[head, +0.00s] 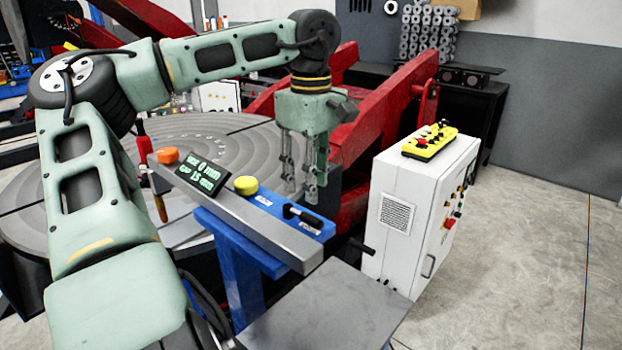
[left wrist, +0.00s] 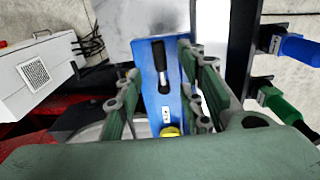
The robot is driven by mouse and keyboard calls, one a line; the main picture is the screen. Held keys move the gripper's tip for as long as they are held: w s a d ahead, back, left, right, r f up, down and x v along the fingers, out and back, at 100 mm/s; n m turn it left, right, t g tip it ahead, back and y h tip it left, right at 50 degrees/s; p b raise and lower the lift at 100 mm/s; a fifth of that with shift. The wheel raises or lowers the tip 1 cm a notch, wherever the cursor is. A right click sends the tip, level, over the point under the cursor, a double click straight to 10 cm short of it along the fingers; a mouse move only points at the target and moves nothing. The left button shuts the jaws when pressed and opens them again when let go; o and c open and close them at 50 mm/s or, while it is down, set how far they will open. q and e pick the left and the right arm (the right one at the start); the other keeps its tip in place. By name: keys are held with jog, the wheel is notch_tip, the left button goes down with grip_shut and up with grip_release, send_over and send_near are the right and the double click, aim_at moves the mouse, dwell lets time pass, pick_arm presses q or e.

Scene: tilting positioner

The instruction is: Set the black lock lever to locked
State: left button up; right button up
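The black lock lever (head: 302,214) stands in a dark slot near the right end of the blue panel (head: 270,202). In the left wrist view the lever (left wrist: 159,54) lies in its slot on the panel (left wrist: 148,82), in line with the space between my fingers. My left gripper (head: 302,194) points down just above and behind the lever in the head view. Its two fingers are apart with nothing between them, and I see no contact with the lever. A small white label beside the slot is too small to read. My right gripper is out of view.
A yellow knob (head: 245,185), a tilted display (head: 202,172) and an orange knob (head: 167,156) sit along the grey bar (head: 235,210). A white control cabinet (head: 398,210) with a yellow pendant (head: 430,141) stands to the right. The ringed turntable (head: 215,135) and red frame lie behind.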

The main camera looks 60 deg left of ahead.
pick_arm(q)
jog(key=shift+r, duration=2.2)
